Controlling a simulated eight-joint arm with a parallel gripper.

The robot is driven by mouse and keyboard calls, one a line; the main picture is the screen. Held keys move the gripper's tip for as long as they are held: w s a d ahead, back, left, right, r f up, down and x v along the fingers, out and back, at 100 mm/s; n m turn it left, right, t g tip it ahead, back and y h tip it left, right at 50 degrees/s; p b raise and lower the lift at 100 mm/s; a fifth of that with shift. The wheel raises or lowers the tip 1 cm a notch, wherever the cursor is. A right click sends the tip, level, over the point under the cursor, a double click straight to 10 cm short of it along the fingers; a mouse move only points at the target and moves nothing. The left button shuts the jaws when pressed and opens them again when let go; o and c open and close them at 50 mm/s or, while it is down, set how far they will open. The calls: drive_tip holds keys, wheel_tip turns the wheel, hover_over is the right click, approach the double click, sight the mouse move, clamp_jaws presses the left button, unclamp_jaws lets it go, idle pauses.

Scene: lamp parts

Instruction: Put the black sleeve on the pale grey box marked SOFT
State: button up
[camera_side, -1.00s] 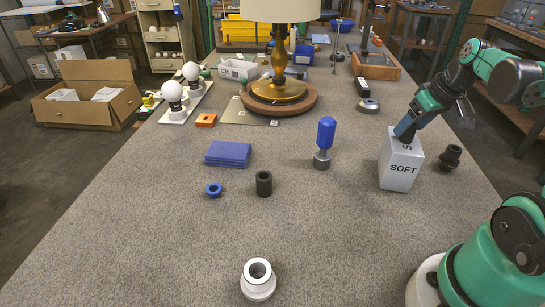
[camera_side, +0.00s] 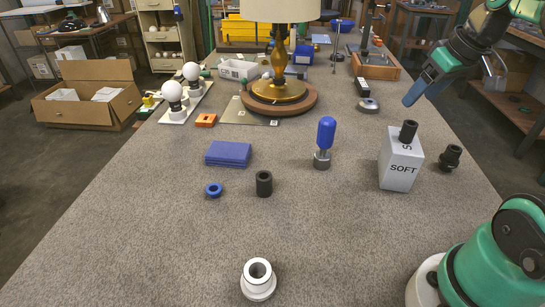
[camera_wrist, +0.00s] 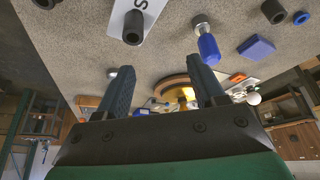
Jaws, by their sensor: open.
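A black sleeve (camera_side: 408,131) stands upright on top of the pale grey box (camera_side: 401,168) marked SOFT, at the right of the table. In the wrist view the sleeve (camera_wrist: 133,27) sits on the box's top (camera_wrist: 150,15). My gripper (camera_side: 413,96) is above the sleeve, tilted and apart from it. In the wrist view its two fingers (camera_wrist: 158,75) are spread with nothing between them. A second black sleeve (camera_side: 264,183) stands on the table near the middle.
A black stepped fitting (camera_side: 451,158) stands right of the box. A blue-handled tool (camera_side: 325,142) stands to its left. A blue ring (camera_side: 213,190), blue slabs (camera_side: 228,154) and a white collar (camera_side: 258,279) lie farther left. The table's front middle is mostly clear.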

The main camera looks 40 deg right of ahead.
drive_tip(key=w+a+f+n+t, duration=0.1)
drive_tip(key=w+a+f, duration=0.1)
drive_tip(key=a, duration=0.5)
drive_tip(key=w+a+f+n+t+y, duration=0.1)
drive_tip(key=w+a+f, duration=0.2)
drive_tip(key=a, duration=0.4)
drive_tip(key=shift+a+f+t, duration=0.15)
drive_tip(key=shift+f+t, duration=0.15)
drive_tip(key=shift+f, duration=0.3)
